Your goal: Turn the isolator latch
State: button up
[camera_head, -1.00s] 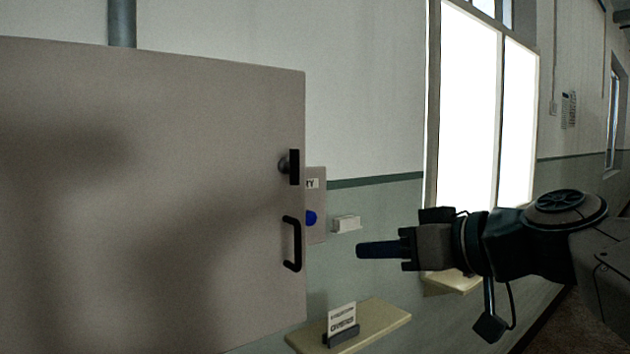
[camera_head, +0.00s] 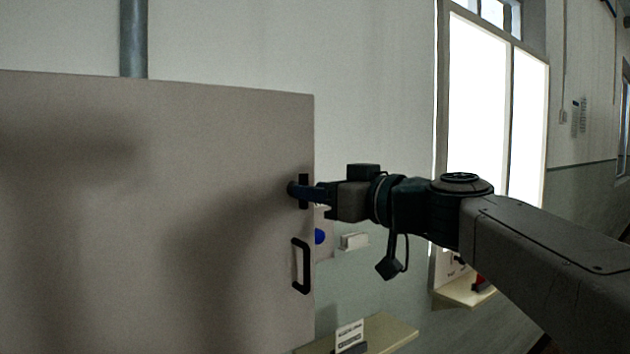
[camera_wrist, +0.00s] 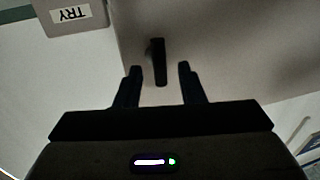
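The isolator latch (camera_head: 303,178) is a black upright bar on a round boss near the right edge of a large grey cabinet door. It also shows in the wrist view (camera_wrist: 159,62), between and just beyond my fingertips. My gripper (camera_head: 300,191) reaches in from the right with its fingers at the latch. In the wrist view my gripper (camera_wrist: 158,72) is open, with one finger on each side of the latch and a visible gap to both. The fingers partly hide the latch in the head view.
A black D-shaped handle (camera_head: 301,266) sits on the door (camera_head: 150,200) below the latch. Behind the door's right edge are a panel with a blue button (camera_head: 320,236), a small white box (camera_head: 354,241) and a shelf (camera_head: 392,333) holding a card (camera_head: 349,336).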

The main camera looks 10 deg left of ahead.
jog(key=shift+x, duration=1.05)
grip_shut()
